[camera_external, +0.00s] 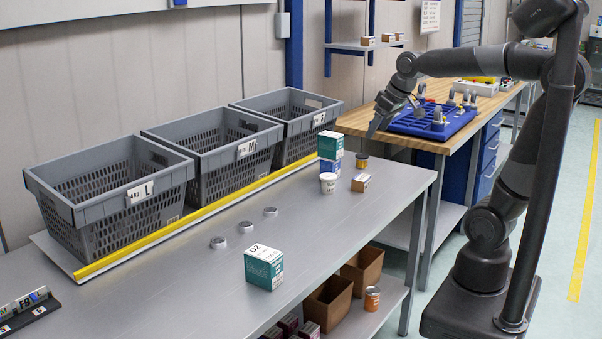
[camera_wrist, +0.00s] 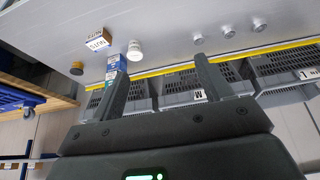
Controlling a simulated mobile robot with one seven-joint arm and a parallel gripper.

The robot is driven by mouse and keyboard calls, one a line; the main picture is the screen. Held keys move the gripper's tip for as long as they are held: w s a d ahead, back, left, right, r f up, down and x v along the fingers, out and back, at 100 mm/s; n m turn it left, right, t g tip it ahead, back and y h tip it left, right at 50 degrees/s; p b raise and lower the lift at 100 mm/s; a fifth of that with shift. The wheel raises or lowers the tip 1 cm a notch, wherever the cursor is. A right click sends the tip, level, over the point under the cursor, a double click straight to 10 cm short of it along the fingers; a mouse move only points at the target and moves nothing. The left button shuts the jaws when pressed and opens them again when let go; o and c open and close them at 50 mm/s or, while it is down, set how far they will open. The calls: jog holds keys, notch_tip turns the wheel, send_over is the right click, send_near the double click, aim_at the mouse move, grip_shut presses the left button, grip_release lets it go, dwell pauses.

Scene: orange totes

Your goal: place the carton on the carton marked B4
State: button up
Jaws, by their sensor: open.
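Farther back, another teal and white carton (camera_external: 330,145) sits on a blue and white carton (camera_external: 329,167). This stack (camera_wrist: 116,64) shows partly behind a finger in the wrist view. A small white and orange carton (camera_external: 361,182) lies to its right, also in the wrist view (camera_wrist: 97,40). I cannot clearly read B4 on any carton. My gripper (camera_external: 373,131) is open and empty, raised right of the stack; its fingers spread in the wrist view (camera_wrist: 160,75).
Grey crates L (camera_external: 108,205), M (camera_external: 215,150) and S (camera_external: 297,123) stand behind a yellow strip. A white tub (camera_external: 328,183), a yellow jar (camera_external: 362,160) and several grey lids (camera_external: 246,227) are on the table. A blue tray (camera_external: 432,121) lies on the wooden bench. Mid-table has free room.

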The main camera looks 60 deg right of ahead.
jog(key=s+a+f, duration=0.2)
jog(key=s+f, duration=0.1)
jog(key=s, duration=0.3)
jog(key=s+a+f, duration=0.2)
jog(key=s+f, duration=0.1)
jog(key=s, duration=0.3)
